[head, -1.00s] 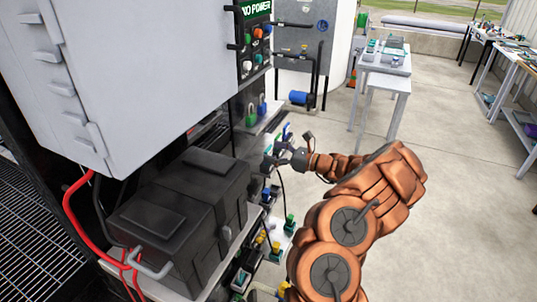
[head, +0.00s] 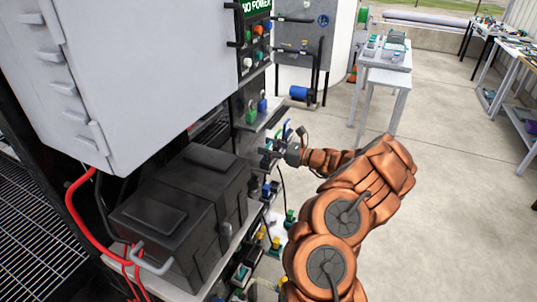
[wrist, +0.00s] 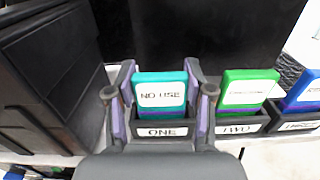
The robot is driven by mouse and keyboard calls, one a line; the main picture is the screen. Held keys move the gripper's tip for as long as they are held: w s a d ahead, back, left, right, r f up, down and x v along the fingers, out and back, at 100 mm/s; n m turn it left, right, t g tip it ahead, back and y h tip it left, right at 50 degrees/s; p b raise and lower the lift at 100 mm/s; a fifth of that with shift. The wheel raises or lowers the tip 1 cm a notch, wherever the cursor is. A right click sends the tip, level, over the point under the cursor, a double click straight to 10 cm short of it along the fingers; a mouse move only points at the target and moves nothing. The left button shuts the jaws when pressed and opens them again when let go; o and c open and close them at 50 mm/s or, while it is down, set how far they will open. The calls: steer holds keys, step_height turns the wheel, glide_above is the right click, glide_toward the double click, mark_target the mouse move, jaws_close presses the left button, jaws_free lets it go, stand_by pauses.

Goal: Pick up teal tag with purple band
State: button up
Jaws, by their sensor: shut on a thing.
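The teal tag with a purple band (wrist: 160,90) stands upright in a black holder labelled ONE (wrist: 161,133) in the wrist view. Its white label reads NO USE, and the purple shows low on it, just above the holder. My gripper (wrist: 163,86) has one finger at each side of the tag and is shut on it. In the head view my gripper (head: 272,150) is at the shelf beyond the black case; the tag cannot be made out there.
A green tag (wrist: 249,88) stands in the holder just right, and a blue tag (wrist: 302,92) beyond it. A black case (head: 183,215) is close on the left, below a grey cabinet (head: 150,70). The floor at right is open.

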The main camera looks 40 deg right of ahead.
mark_target(269, 146)
steer(key=shift+c, duration=0.4)
steer(key=shift+r, duration=0.1)
steer(key=shift+r+b, duration=0.85)
steer(key=shift+r, duration=0.7)
steer(key=shift+s+a+r, duration=0.1)
steer(key=shift+s+r, duration=0.1)
steer(key=shift+s, duration=0.1)
steer(key=s+a+r+b, duration=0.1)
steer(key=s+a+b, duration=0.3)
steer(key=s, duration=0.9)
steer(key=a, duration=0.3)
steer(key=shift+s+a+r, duration=0.15)
steer(key=shift+s+a, duration=0.05)
steer(key=shift+s, duration=0.05)
